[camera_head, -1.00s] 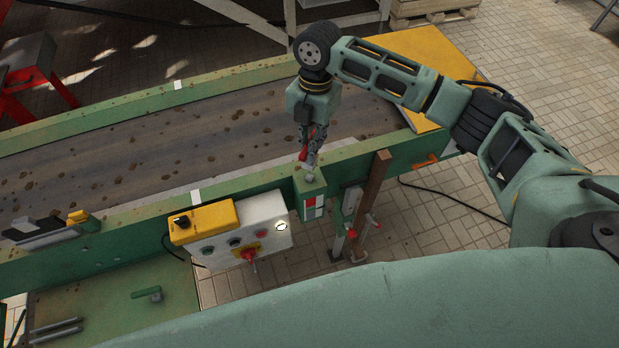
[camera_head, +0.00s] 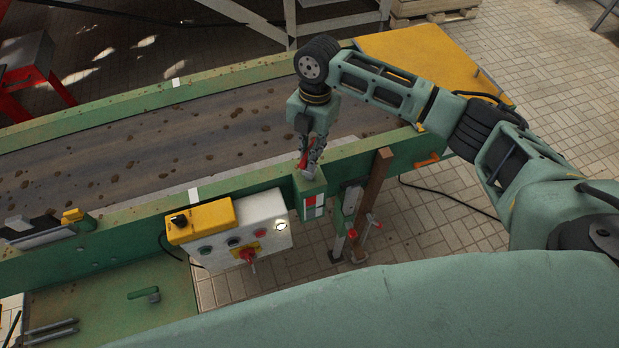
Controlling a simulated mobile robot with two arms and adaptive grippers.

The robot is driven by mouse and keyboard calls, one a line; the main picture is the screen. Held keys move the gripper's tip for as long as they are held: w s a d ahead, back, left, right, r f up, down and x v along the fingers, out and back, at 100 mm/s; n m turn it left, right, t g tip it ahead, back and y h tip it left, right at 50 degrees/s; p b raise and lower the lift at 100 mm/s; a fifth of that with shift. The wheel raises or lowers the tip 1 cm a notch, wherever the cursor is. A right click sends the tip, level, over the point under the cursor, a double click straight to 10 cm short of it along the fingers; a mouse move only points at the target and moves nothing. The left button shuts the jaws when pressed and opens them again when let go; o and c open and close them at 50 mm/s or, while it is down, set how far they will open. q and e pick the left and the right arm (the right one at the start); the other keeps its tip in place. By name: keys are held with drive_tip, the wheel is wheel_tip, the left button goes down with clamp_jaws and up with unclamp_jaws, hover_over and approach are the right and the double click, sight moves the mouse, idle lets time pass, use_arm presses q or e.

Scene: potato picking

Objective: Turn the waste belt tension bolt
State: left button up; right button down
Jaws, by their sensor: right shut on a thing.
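The waste belt tension bolt (camera_head: 309,174) is a small grey head on top of a green bracket with a red and white marking (camera_head: 314,205), on the near rail of the conveyor. My right gripper (camera_head: 308,162) points down from above and is shut on the bolt. Its fingers hide most of the bolt, and a red part shows between them. The bolt's turn angle cannot be read. My left gripper is not in view.
A control box (camera_head: 267,217) with a yellow section, buttons and a red switch hangs on the near rail left of the bracket. The dirt-spotted belt (camera_head: 215,130) lies behind. A brown post (camera_head: 374,190) stands right of the bracket.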

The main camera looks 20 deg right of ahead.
drive_tip(key=shift+f+b, duration=0.5)
drive_tip(key=shift+f, duration=0.7)
idle(0.3)
drive_tip(key=m+p, duration=0.2)
drive_tip(key=p, duration=0.1)
drive_tip(key=shift+r, duration=0.15)
drive_tip(key=shift+m+p, duration=0.3)
drive_tip(key=shift+m, duration=0.1)
drive_tip(key=shift+m+t, duration=0.3)
drive_tip(key=shift+m, duration=0.3)
drive_tip(key=shift+f+n+b, duration=0.2)
drive_tip(key=shift+n+b, duration=0.15)
drive_tip(key=shift+n, duration=0.25)
drive_tip(key=shift+r, duration=2.55)
